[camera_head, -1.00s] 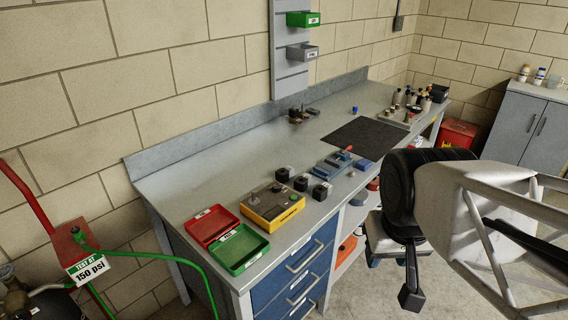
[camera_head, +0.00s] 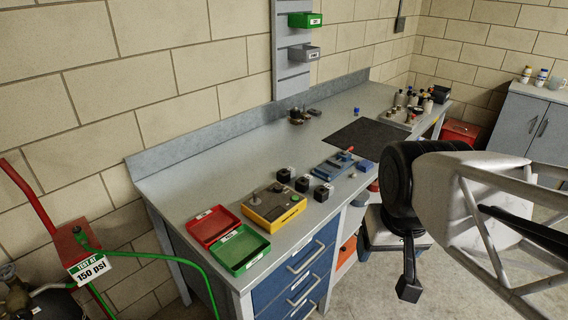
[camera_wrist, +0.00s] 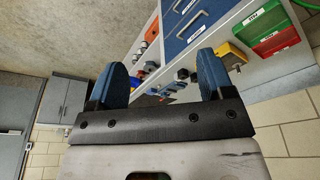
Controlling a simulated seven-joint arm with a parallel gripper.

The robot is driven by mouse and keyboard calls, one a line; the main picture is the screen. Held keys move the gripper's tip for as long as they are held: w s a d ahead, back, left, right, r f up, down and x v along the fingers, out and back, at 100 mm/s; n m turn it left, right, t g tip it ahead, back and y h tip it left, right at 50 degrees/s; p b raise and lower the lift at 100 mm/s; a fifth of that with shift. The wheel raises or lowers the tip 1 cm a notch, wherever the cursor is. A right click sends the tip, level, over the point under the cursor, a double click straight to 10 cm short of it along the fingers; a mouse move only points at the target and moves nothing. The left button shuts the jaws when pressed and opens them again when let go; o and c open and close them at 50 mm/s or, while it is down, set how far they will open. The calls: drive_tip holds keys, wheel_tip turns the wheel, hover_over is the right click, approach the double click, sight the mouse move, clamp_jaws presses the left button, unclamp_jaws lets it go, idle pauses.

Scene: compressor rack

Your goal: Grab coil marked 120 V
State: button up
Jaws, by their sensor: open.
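Three black cube-shaped coils stand in a row on the workbench: a left one (camera_head: 283,175), a middle one (camera_head: 302,184) and a right one (camera_head: 323,192). Each has a pale label on top, too small to read, so I cannot tell which is marked 120 V. My gripper (camera_wrist: 163,76) is open and empty in the wrist view, with its two blue fingers apart. It is off the front of the bench, well away from the coils. The coils appear small beyond the right finger in the wrist view.
A yellow tester (camera_head: 273,206) sits left of the coils, beside a red tray (camera_head: 212,224) and a green tray (camera_head: 243,250). A blue fixture (camera_head: 335,165) stands behind-right of them. A dark mat (camera_head: 357,138) and bottles lie farther right. The bench's back left is clear.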

drive_tip(key=w+a+r+m, duration=0.2)
drive_tip(key=w+r, duration=0.1)
drive_tip(key=w, duration=1.2)
drive_tip(key=m+g, duration=0.3)
drive_tip(key=m, duration=0.4)
hover_over(286, 170)
drive_tip(key=f, duration=1.9)
drive_tip(key=shift+s+d+f, duration=0.15)
drive_tip(key=shift+d+f, duration=0.05)
drive_tip(key=shift+f, duration=0.05)
drive_tip(key=shift+w+a+f, duration=0.15)
drive_tip(key=shift+w+f, duration=0.1)
drive_tip(key=shift+f, duration=1.3)
